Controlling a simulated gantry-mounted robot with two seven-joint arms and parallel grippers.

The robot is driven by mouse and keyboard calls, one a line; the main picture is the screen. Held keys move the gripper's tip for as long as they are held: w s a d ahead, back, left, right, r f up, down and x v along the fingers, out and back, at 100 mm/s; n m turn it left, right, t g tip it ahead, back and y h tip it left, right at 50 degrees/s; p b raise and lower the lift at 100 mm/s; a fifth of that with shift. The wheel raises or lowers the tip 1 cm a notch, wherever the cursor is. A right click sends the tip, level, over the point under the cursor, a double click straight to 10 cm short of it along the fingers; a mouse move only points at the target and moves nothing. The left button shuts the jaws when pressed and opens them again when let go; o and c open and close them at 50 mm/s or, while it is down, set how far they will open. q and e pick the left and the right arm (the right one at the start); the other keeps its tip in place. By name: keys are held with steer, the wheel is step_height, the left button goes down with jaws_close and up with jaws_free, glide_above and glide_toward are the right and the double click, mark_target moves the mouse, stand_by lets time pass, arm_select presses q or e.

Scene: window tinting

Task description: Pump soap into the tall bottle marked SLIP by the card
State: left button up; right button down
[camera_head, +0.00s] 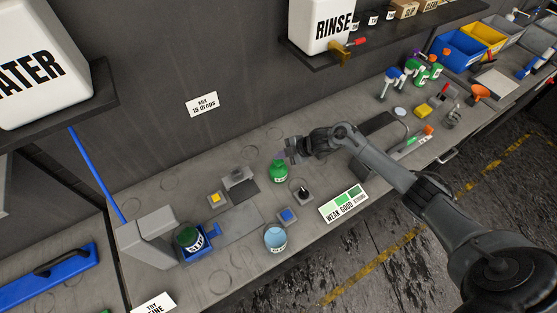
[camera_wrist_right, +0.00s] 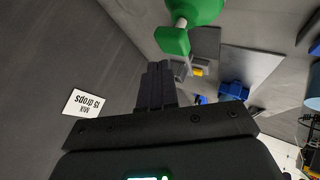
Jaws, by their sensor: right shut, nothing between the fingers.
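The green soap bottle (camera_head: 278,172) stands on the bench just below and left of my right gripper (camera_head: 291,149). The right wrist view shows its green pump head (camera_wrist_right: 173,41) and part of its body, apart from my fingers (camera_wrist_right: 157,85). My right gripper is shut and empty. A dark green-topped bottle with a white label (camera_head: 196,248) stands in a blue holder at the left; its lettering is too small to read surely. The wall card (camera_head: 202,104) reads "MIX 15 drops"; it also shows upside down in the wrist view (camera_wrist_right: 87,103). My left gripper is out of view.
A light blue cup (camera_head: 275,239) stands near the front edge. Blue (camera_head: 287,215) and yellow (camera_head: 215,198) buttons and a small dark knob (camera_head: 303,192) are nearby. A WEAK GOOD STRONG strip (camera_head: 343,204) lies at the front edge. Spray bottles (camera_head: 390,80) stand far right.

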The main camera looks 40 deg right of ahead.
mark_target(281, 162)
steer(key=shift+r+p, duration=1.85)
steer(key=shift+r, duration=0.7)
stand_by(0.4)
steer(key=shift+f, duration=0.1)
